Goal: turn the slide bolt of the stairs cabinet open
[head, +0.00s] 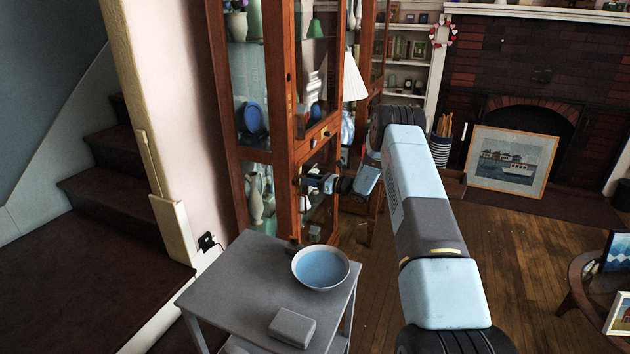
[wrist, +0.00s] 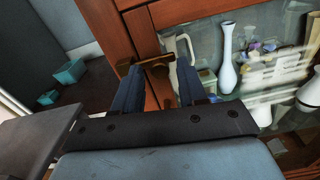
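The stairs cabinet (head: 285,125) is a tall wooden cabinet with glass panes, beside the stairs in the head view. Its wooden frame (wrist: 150,22) fills the upper middle of the wrist view. A brass slide bolt (wrist: 155,62) lies across that frame, slightly tilted. My gripper (head: 308,181) reaches the cabinet front from the right at mid height. In the wrist view its two dark fingers (wrist: 158,72) are apart, with the bolt at and between their tips. I cannot tell whether either finger touches it. In the head view the bolt is too small to make out by the gripper.
A grey side table (head: 245,295) with a blue-lined bowl (head: 321,268) and a grey box (head: 292,328) stands below my gripper. White vases (wrist: 226,65) stand behind the glass. Carpeted stairs (head: 120,215) are at left. Wooden floor (head: 520,245) is open at right.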

